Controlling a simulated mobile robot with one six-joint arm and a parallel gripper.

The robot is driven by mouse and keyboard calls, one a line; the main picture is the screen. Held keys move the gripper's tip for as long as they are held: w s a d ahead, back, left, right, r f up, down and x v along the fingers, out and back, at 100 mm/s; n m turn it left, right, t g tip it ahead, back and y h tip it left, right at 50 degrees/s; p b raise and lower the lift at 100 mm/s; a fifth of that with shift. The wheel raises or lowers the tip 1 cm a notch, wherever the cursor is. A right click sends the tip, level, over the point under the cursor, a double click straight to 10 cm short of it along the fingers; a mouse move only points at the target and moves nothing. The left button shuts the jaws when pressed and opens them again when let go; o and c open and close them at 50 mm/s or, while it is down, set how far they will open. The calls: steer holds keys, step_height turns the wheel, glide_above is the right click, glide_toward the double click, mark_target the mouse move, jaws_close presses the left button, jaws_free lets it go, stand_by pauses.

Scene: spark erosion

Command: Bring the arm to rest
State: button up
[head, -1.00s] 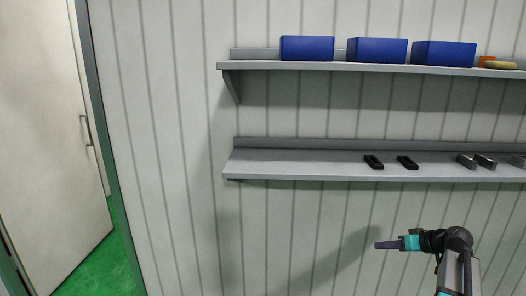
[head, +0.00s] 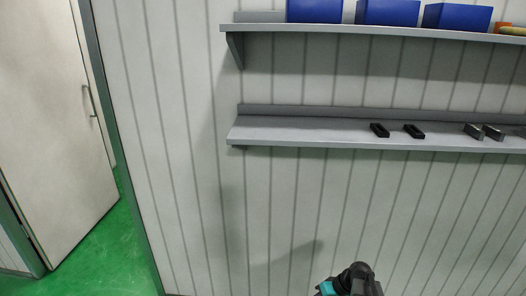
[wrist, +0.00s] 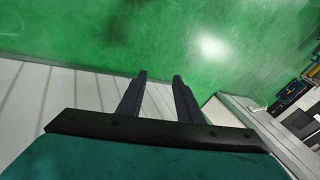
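My gripper shows in the wrist view (wrist: 160,78) with its two dark fingers apart and nothing between them. Green floor and the pale ribbed wall lie beyond the fingertips. In the head view only a part of my arm shows at the bottom edge, right of the middle, in front of the wall; the fingers are not visible there.
A lower grey shelf (head: 300,133) on the wall holds several small dark and metal blocks (head: 414,131). An upper shelf (head: 380,32) holds blue bins (head: 388,12). A door (head: 50,130) stands at the left over green floor (head: 105,255). Dark items (wrist: 292,95) lie at the right in the wrist view.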

steer(key=s+a+f+g+h, duration=0.1)
steer(key=s+a+f+g, duration=0.25)
steer(key=s+f, duration=0.5)
steer(key=s+a+f+g+h, duration=0.15)
steer(key=s+a+f, duration=0.35)
steer(key=s, duration=0.7)
steer(key=s+d+f+m+g+h, duration=0.2)
steer(key=s+d+f+m+h, duration=0.1)
steer(key=s+d, duration=0.4)
steer(key=shift+s+f+h+b, duration=0.35)
steer(key=shift+s+b, duration=0.1)
steer(key=shift+s, duration=1.35)
